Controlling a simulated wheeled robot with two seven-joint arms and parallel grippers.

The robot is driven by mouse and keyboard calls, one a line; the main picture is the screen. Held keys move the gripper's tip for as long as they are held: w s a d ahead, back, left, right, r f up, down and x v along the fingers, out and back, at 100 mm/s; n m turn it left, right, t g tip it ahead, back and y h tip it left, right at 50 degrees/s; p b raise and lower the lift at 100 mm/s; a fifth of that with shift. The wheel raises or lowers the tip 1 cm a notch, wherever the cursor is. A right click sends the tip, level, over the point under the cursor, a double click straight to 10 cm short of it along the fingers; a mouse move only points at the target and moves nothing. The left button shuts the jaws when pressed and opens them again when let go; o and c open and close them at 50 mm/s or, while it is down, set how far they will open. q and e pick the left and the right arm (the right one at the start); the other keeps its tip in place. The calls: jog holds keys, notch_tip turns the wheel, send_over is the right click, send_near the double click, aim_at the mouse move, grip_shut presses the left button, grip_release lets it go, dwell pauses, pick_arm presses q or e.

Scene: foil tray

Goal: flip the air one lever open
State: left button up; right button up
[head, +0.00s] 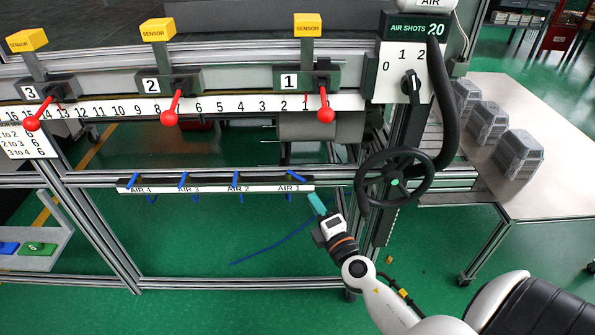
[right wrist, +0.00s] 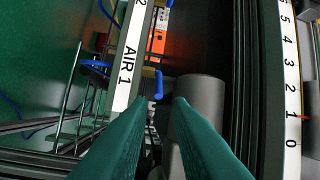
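The AIR 1 lever (head: 297,176) is a small blue handle at the right end of the white label strip (head: 215,188). It slants down to the right in the head view, unlike the other levers. In the right wrist view the AIR 1 lever (right wrist: 158,86) sits just beyond the gap between my fingertips, beside the "AIR 1" label (right wrist: 127,66). My right gripper (head: 316,203) has teal fingers and is just below and right of the lever. The fingers (right wrist: 165,102) are apart with nothing between them. My left gripper is not in view.
Blue levers AIR 2 (head: 238,179), AIR 3 (head: 184,179) and AIR 4 (head: 132,180) line the strip to the left. A black handwheel (head: 427,183) stands close to the right of my gripper. A grey roller (right wrist: 202,95) lies near the fingers. Red-knobbed levers hang above.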

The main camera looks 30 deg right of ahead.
aim_at(297, 182)
jog(key=w, duration=0.3)
jog(key=w+d+p, duration=0.1)
jog(key=w, duration=0.7)
jog(key=shift+w+d+r, duration=0.25)
jog(key=shift+d+r, duration=0.1)
jog(key=shift+d, duration=0.05)
jog(key=shift+c, duration=0.3)
grip_shut()
